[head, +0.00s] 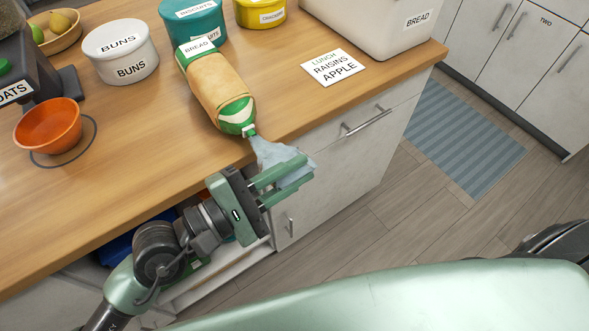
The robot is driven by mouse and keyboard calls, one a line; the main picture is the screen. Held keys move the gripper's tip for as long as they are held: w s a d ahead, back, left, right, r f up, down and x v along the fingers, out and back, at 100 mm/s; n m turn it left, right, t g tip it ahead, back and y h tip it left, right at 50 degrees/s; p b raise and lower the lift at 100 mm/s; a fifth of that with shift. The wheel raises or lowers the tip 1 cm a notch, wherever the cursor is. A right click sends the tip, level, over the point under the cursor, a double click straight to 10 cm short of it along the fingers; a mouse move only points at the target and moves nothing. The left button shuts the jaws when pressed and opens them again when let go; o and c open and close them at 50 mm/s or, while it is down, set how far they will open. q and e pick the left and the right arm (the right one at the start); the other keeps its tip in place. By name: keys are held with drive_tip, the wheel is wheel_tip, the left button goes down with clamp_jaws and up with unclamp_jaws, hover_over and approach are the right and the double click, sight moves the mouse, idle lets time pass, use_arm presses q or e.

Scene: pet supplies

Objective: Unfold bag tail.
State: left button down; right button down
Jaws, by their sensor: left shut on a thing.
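A bread bag (217,90) with a green end and a "BREAD" label lies on the wooden counter, its closed end toward the front edge. A small pale clip or tie (249,131) sits at its neck. The translucent bag tail (268,151) fans out from the neck over the counter edge. My left gripper (289,175) is shut on the bag tail, just past the front edge of the counter. Part of the tail is hidden behind the fingers. My right gripper is not in view.
A white "BUNS" tub (121,52), a teal "BISCUITS" tub (194,22) and a yellow tub (260,12) stand behind. An orange bowl (48,126) is at left. A lunch card (332,67) and a "BREAD" bin (385,25) are at right. A drawer handle (366,121) projects below.

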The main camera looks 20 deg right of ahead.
sight(277, 183)
use_arm(q)
drive_tip(key=shift+f, duration=0.2)
idle(0.6)
drive_tip(key=c, duration=1.5)
unclamp_jaws()
drive_tip(key=shift+w, duration=0.15)
drive_tip(key=shift+c, duration=0.2)
drive_tip(key=shift+a, duration=0.1)
drive_tip(key=shift+s+a+f+b, duration=0.1)
drive_tip(key=shift+s+a+b, duration=0.1)
drive_tip(key=shift+a+b, duration=0.25)
drive_tip(key=shift+b+v, duration=0.35)
drive_tip(key=shift+v, duration=0.6)
drive_tip(key=b+v, duration=0.3)
drive_tip(key=v, duration=0.3)
drive_tip(key=shift+a, duration=0.3)
